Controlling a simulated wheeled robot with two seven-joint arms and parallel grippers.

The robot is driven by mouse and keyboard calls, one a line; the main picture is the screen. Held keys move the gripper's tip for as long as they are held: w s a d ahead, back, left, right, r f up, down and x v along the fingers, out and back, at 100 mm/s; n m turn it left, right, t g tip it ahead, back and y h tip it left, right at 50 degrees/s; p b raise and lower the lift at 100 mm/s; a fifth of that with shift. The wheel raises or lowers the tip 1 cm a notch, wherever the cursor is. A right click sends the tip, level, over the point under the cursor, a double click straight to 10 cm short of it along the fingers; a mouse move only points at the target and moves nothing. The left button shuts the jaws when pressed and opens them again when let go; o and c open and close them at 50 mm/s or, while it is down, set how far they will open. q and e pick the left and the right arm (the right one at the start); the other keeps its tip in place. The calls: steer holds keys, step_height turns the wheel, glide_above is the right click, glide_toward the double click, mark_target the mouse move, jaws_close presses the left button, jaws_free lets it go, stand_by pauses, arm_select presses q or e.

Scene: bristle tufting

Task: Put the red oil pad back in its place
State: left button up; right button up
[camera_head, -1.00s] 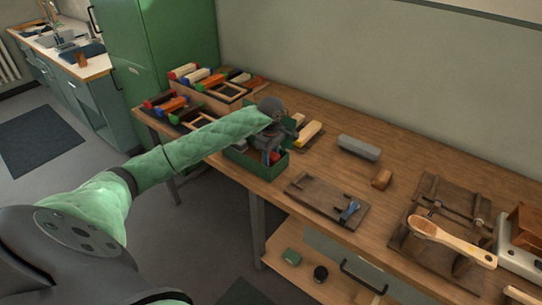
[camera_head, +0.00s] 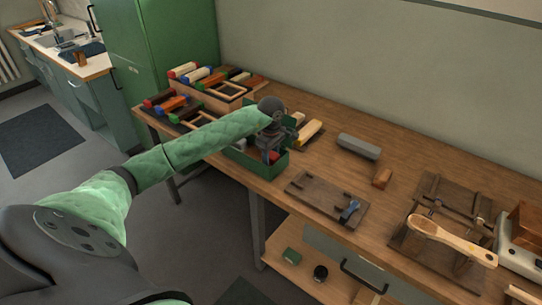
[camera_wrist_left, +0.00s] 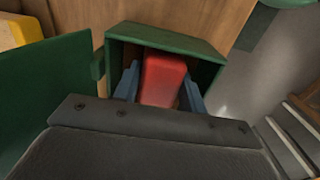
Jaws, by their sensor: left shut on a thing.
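The red oil pad (camera_wrist_left: 163,80) is a red block between the blue fingers of my left gripper (camera_wrist_left: 160,92) in the left wrist view. The gripper is shut on it. The pad is inside the walls of an open green box (camera_wrist_left: 205,45); I cannot tell if it touches the floor of the box. In the head view my left gripper (camera_head: 268,150) points down into the green box (camera_head: 247,164), which stands near the front edge of the bench. The gripper mostly hides the pad there. My right gripper is out of view.
The green lid (camera_wrist_left: 45,95) stands open beside the box in the wrist view. A yellowish block (camera_head: 309,132) lies behind the box. Trays of coloured blocks (camera_head: 215,90) are to the left.

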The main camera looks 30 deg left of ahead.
arm_select(q)
steer(key=shift+f+b, duration=0.5)
stand_by(0.3)
steer(key=o, duration=1.2)
steer(key=shift+o, duration=0.2)
steer(key=shift+r, duration=0.1)
steer(key=shift+r+p, duration=0.35)
steer(key=shift+r, duration=0.45)
steer(key=shift+o, duration=1)
steer(key=shift+r, duration=0.2)
steer(key=shift+w+r, duration=0.1)
steer(key=shift+r, duration=0.3)
steer(key=shift+r+p, duration=1)
steer(key=shift+r, duration=2.05)
steer(key=shift+s+f, duration=0.1)
steer(key=shift+s, duration=0.1)
